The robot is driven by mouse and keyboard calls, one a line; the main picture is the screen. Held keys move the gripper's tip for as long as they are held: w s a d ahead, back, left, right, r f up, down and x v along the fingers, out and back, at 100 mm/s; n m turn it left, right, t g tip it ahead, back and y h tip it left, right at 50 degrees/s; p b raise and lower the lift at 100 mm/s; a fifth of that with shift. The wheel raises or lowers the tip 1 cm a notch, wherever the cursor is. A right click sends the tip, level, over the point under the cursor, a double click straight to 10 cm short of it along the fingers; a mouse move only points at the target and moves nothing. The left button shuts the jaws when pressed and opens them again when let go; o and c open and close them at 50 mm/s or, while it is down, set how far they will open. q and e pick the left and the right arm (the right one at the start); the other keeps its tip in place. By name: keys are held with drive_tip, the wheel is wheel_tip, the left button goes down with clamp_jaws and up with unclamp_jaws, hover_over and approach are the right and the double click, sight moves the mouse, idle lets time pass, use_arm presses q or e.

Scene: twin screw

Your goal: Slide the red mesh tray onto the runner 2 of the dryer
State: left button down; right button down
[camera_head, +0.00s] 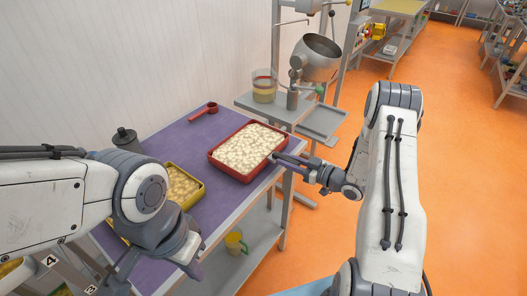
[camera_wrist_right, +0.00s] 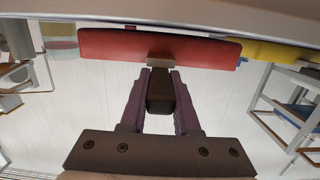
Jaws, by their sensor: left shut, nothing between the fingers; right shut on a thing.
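The red mesh tray (camera_head: 226,170), filled with pale pieces, is over the purple-topped table in the head view. Its red end wall spans the top of the right wrist view (camera_wrist_right: 110,44). My right gripper (camera_head: 277,157) is shut on a small tab at the tray's right end; the tab is between the fingers in the wrist view (camera_wrist_right: 160,75). I cannot tell whether the tray touches the table. My left gripper (camera_head: 194,268) is shut and empty, low at the table's front left. A frame with labels 4 and 3 (camera_head: 52,261), possibly the dryer, is mostly hidden behind my left arm.
A yellow cup (camera_head: 235,242) is on the lower shelf. A metal pan machine (camera_head: 316,58) stands behind. Orange floor is open to the right.

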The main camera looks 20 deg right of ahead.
drive_tip(key=f+v, duration=0.2)
drive_tip(key=v, duration=1.3)
drive_tip(key=shift+s+d, duration=0.2)
drive_tip(key=shift+s, duration=0.05)
drive_tip(key=shift+r, duration=0.15)
